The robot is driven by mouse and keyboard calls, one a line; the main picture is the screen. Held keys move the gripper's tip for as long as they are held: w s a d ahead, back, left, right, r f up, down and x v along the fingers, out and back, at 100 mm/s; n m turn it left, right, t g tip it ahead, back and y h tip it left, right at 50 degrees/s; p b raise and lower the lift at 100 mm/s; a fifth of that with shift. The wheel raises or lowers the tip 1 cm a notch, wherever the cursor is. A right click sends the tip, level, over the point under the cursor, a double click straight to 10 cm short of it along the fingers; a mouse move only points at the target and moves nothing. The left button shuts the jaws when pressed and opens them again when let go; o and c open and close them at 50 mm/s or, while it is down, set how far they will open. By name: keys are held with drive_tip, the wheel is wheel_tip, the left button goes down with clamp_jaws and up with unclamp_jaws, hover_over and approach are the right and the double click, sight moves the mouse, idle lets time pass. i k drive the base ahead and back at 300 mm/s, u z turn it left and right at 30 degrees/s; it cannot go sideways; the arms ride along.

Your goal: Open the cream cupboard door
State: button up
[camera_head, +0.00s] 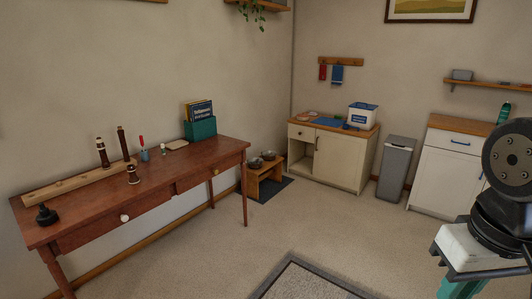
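The cream cupboard (366,150) stands against the back wall, right of the room corner. It has a wooden top, a small drawer (301,132) at upper left and a dark open space below that drawer. Its cream door (336,160) fills the right part of the front and looks shut. A dark upright handle (317,143) sits near the door's left edge. My gripper is not in view.
A grey bin (395,168) stands right of the cupboard, then a white cabinet (443,180). A small wooden bench (265,178) on a dark mat stands to the left. A long reddish desk (160,185) lines the left wall. Carpet before the cupboard is clear.

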sight(339, 158)
drive_tip(key=u, duration=0.3)
drive_tip(key=i, duration=2.6)
drive_tip(key=z, duration=0.35)
drive_tip(key=i, duration=2.3)
drive_tip(key=z, duration=0.9)
drive_tip(key=i, duration=0.75)
drive_tip(key=z, duration=0.2)
